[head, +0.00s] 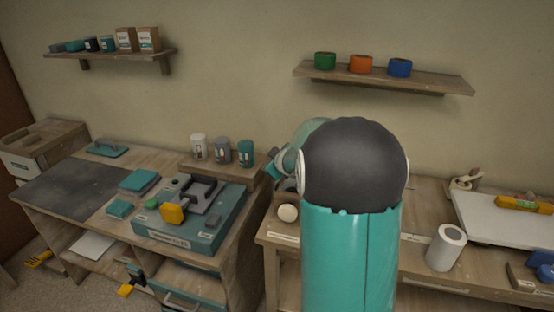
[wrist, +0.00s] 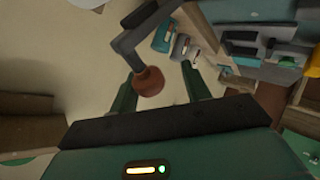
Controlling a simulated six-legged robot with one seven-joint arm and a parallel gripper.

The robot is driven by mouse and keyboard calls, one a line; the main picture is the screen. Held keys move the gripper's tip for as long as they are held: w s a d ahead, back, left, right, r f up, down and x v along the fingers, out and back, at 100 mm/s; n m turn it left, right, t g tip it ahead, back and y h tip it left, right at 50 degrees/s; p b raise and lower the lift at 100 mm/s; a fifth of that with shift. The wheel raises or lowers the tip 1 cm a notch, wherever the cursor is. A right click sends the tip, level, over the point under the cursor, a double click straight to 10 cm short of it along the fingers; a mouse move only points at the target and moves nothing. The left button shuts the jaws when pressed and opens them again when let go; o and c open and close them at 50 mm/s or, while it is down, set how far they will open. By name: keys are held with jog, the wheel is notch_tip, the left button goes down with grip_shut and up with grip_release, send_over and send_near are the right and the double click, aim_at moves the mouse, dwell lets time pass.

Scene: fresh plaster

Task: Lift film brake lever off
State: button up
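A grey cranked lever (wrist: 127,45) with a round reddish-brown knob (wrist: 150,81) shows in the wrist view; I take it for the film brake lever. My gripper (wrist: 158,88) is open, its two dark green fingers well apart. The knob appears in the gap between them, nearer the left finger, with clear space to the right finger. I cannot tell how deep the knob sits between the fingers. In the head view my arm hides the lever and my fingertips.
A teal machine (head: 190,232) with a yellow knob (head: 172,214) stands on the left bench. White, grey and teal cups (head: 246,153) stand on a riser near my arm. A cream ball (head: 288,212) and a white roll (head: 446,247) are on the right bench. Shelves hang above.

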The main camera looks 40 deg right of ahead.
jog(key=shift+s+d+r, duration=0.1)
jog(key=shift+s+d, duration=0.05)
jog(key=shift+d, duration=0.05)
jog(key=shift+s+r, duration=0.35)
jog(key=shift+s, duration=0.05)
jog(key=v, duration=1.2)
jog(key=shift+s+a, duration=0.25)
jog(key=shift+s, duration=0.15)
